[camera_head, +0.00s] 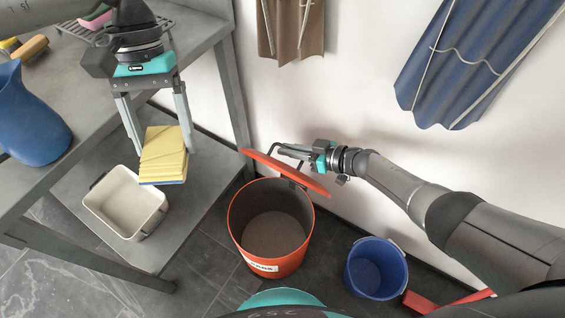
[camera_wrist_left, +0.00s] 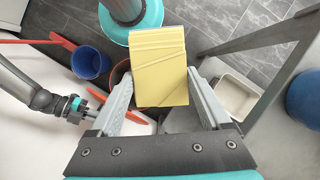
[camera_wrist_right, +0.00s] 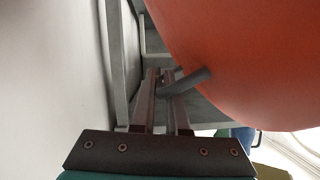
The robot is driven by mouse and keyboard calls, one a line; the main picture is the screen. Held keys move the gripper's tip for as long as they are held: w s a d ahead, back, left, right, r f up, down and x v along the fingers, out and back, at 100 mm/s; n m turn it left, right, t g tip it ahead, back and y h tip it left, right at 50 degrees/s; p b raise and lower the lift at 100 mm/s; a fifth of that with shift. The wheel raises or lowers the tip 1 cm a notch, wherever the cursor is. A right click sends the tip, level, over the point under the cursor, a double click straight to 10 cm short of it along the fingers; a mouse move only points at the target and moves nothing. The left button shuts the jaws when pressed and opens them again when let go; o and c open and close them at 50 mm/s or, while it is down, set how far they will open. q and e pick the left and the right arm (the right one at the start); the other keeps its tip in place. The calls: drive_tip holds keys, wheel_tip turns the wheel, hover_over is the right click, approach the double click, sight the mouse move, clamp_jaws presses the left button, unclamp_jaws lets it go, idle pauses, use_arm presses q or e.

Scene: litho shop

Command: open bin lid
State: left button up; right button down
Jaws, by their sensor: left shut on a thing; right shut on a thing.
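An orange bin (camera_head: 270,228) with a label stands on the floor, its mouth uncovered and its inside visible. Its orange lid (camera_head: 287,171) is tilted up at the back of the rim; it fills the upper right of the right wrist view (camera_wrist_right: 250,60). My right gripper (camera_head: 283,150) is at the lid and shut on its dark handle (camera_wrist_right: 187,82). My left gripper (camera_head: 158,122) is shut on a stack of yellow sheets (camera_head: 163,155), held in the air left of the bin. The stack also shows in the left wrist view (camera_wrist_left: 158,66).
A blue bucket (camera_head: 376,268) stands right of the bin, beside a red object (camera_head: 420,302). A cream tub (camera_head: 125,204) sits on the table's lower shelf (camera_head: 160,255). A blue jug (camera_head: 30,120) stands on the grey tabletop (camera_head: 85,75). Aprons hang on the wall.

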drive_tip(key=w+d+m+b, duration=0.1)
drive_tip(key=w+d+b, duration=0.4)
drive_tip(key=w+b, duration=0.2)
drive_tip(key=shift+w+d+g+b, duration=0.2)
drive_tip(key=shift+g+b, duration=0.1)
drive_tip(key=shift+b, duration=0.25)
drive_tip(key=shift+y, duration=0.3)
drive_tip(key=c, duration=0.9)
unclamp_jaws()
drive_tip(key=s+d+p, duration=0.1)
drive_tip(key=s+d, duration=0.1)
drive_tip(key=d, duration=0.3)
drive_tip(key=s+d+r+p, duration=0.1)
drive_tip(key=s+d, duration=0.2)
drive_tip(key=d, duration=0.1)
drive_tip(key=s+d+p, duration=0.1)
drive_tip(key=s+d, duration=0.2)
drive_tip(key=d, duration=0.2)
drive_tip(key=shift+s+d+r, duration=0.15)
drive_tip(key=shift+d+r, duration=0.15)
